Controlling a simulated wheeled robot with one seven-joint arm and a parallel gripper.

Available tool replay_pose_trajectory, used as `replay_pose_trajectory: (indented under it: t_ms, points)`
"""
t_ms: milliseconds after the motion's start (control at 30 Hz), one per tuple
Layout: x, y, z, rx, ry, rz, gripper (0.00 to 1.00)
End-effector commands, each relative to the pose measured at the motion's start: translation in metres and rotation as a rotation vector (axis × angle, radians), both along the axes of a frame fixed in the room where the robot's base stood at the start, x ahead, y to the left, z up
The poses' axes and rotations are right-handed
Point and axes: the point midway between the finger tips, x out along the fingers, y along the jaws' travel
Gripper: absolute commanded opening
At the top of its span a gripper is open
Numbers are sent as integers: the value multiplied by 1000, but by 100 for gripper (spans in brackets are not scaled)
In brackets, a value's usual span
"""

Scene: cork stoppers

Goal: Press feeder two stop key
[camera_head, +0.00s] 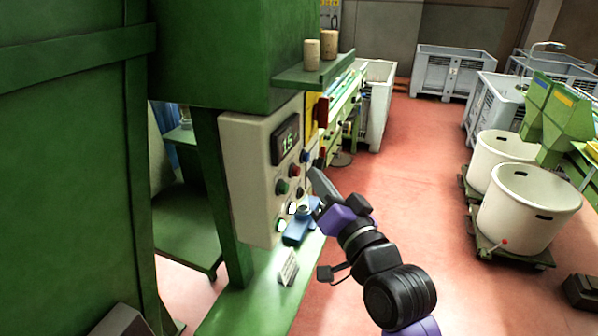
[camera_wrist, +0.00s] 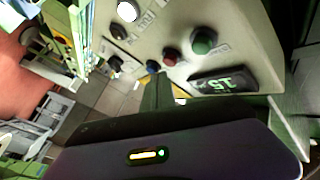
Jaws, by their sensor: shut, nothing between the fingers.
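A beige control panel (camera_head: 243,165) faces the aisle, with a lit display (camera_head: 286,138) reading 15. Below the display are a red button (camera_head: 294,170) and a green button (camera_head: 282,187). In the wrist view the green button (camera_wrist: 203,40), red button (camera_wrist: 170,57), blue button (camera_wrist: 152,66), a black knob (camera_wrist: 118,32) and a lit white button (camera_wrist: 127,11) show. The labels are too small to read, so I cannot tell which is the feeder two stop key. My gripper (camera_head: 313,173) is shut and empty, in front of the panel; its fingers (camera_wrist: 156,82) appear near the blue and red buttons. Contact cannot be told.
Two corks (camera_head: 311,54) stand on a green shelf (camera_head: 300,78) above the panel. A blue object (camera_head: 297,232) and a small white sign (camera_head: 288,267) are below it, on the green ledge. White tubs (camera_head: 527,205) stand right. The red floor (camera_head: 420,160) between is clear.

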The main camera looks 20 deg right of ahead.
Motion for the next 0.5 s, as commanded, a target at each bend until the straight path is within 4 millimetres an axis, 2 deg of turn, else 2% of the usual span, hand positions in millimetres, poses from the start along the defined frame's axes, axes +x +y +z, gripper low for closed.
replay_pose_trajectory:
  t_ms: [500]
  points:
    - [5,7,1,0,1,1,0]
